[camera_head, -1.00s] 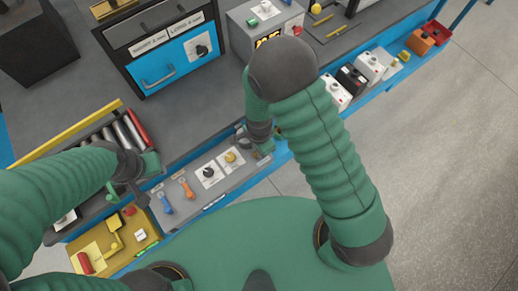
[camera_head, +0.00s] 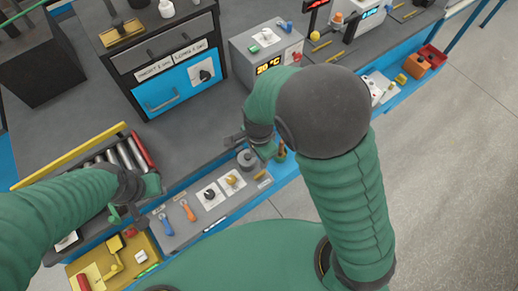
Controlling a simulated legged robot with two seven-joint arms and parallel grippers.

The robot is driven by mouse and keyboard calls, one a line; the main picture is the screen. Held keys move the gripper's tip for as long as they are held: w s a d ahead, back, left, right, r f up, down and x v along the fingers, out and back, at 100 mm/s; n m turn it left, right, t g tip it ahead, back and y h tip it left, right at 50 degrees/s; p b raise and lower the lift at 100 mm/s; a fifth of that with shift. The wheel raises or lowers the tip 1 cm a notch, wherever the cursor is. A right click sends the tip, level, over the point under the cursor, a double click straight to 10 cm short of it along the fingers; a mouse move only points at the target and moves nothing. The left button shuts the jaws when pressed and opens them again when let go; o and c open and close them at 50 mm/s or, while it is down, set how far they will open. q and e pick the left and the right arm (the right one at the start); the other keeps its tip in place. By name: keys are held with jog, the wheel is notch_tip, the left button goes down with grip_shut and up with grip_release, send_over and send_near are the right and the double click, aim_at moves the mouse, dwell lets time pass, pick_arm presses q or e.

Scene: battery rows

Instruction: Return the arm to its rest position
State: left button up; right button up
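My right arm rises from the lower right, its dark elbow large in the middle right and its green forearm bent back to the left. My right gripper (camera_head: 258,149) hangs over the far end of the grey control panel (camera_head: 213,208), near a round grey knob (camera_head: 247,158). Its fingers look spread, with nothing seen held. My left gripper (camera_head: 136,206) is over the bench's front edge, left of the panel and below the battery tray. Its fingers look apart and empty. Several grey and red batteries (camera_head: 128,148) lie in the tray, partly hidden by my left arm.
A blue-fronted drawer cabinet (camera_head: 180,82) and a grey device with an amber temperature display (camera_head: 265,48) stand behind the panel. A yellow tray (camera_head: 112,262) is at the lower left. A red bin (camera_head: 432,55) is at the far right. The floor at right is clear.

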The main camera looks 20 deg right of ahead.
notch_tip(320, 180, up, 4)
jog(key=shift+f, duration=0.25)
